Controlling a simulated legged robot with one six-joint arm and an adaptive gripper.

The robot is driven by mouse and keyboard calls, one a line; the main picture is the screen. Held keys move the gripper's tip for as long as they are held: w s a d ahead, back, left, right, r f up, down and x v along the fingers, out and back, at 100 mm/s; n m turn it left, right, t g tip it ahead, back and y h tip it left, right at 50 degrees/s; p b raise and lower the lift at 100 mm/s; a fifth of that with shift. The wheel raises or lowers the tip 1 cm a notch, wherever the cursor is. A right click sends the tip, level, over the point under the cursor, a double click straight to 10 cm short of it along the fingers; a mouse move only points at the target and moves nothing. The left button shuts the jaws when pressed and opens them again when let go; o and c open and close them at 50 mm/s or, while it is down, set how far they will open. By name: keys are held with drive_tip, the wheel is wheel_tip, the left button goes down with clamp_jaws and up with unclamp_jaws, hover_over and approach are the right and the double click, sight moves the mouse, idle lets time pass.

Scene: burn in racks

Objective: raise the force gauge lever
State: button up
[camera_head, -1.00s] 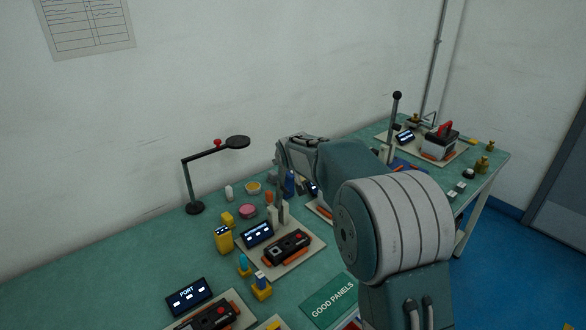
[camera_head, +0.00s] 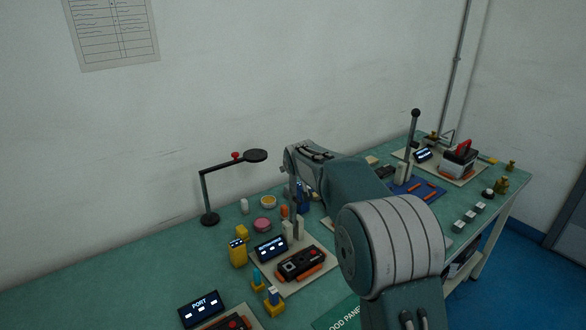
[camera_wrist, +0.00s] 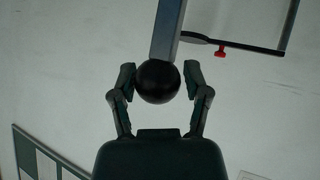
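A grey lever with a black ball knob (camera_wrist: 158,82) on its end fills the middle of the wrist view. My gripper (camera_wrist: 160,76) has a finger on each side of the knob. The left finger is at or very near the ball, and a thin gap shows at the right finger. In the head view, the grey lever (camera_head: 292,192) stands nearly upright beneath my gripper, above two pale posts. My arm's end hides its knob there. A small display (camera_head: 270,246) and a black-and-orange device (camera_head: 300,264) share that station's board.
A black magnifier lamp (camera_head: 209,217) stands left of my gripper; its arm also shows in the wrist view (camera_wrist: 262,48). A second upright lever (camera_head: 414,145) with a black ball stands farther right. Small containers and yellow parts crowd the green bench. A pale wall is behind.

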drive_tip(key=shift+a+f, duration=0.1)
idle(0.3)
drive_tip(key=shift+s, duration=0.25)
drive_tip(key=v, duration=1.1)
drive_tip(key=shift+s, duration=0.15)
